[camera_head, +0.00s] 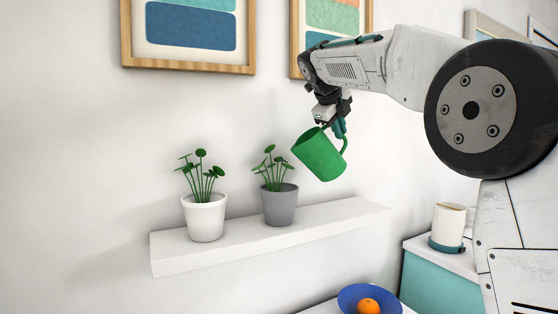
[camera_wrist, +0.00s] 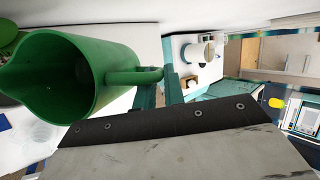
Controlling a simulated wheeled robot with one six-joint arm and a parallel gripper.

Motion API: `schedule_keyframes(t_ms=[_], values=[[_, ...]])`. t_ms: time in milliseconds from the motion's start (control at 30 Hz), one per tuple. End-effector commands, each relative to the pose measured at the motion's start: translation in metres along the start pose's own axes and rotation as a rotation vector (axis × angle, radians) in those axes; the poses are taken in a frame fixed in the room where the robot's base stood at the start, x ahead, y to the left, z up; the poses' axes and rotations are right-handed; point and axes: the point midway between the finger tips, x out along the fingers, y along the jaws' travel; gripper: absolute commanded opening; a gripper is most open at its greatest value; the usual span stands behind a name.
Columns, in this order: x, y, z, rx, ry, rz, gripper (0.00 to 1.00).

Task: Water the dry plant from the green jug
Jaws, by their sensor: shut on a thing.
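The green jug (camera_head: 318,156) hangs in the air to the right of and above the grey pot (camera_head: 279,206), tilted with its mouth toward the left. My gripper (camera_head: 340,129) is shut on its handle; the handle also shows between the teal fingers in the wrist view (camera_wrist: 137,76). The wrist view looks into the jug's mouth; I cannot make out water in it, and no stream shows. A plant (camera_head: 270,170) grows in the grey pot and another plant (camera_head: 202,178) in the white pot (camera_head: 204,218). Both look green; I cannot tell which is dry.
Both pots stand on a white wall shelf (camera_head: 180,258). Framed pictures (camera_head: 190,28) hang above. Below right are a blue bowl (camera_head: 347,298) with an orange (camera_head: 368,306), and a counter with a white canister (camera_head: 448,224). The shelf's right end is bare.

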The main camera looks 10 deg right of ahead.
Motion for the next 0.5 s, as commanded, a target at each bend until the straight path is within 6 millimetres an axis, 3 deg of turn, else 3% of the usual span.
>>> schedule_keyframes(t_ms=[500], values=[[-0.043,-0.004,0.019,-0.124,0.060,-0.267,0.00]])
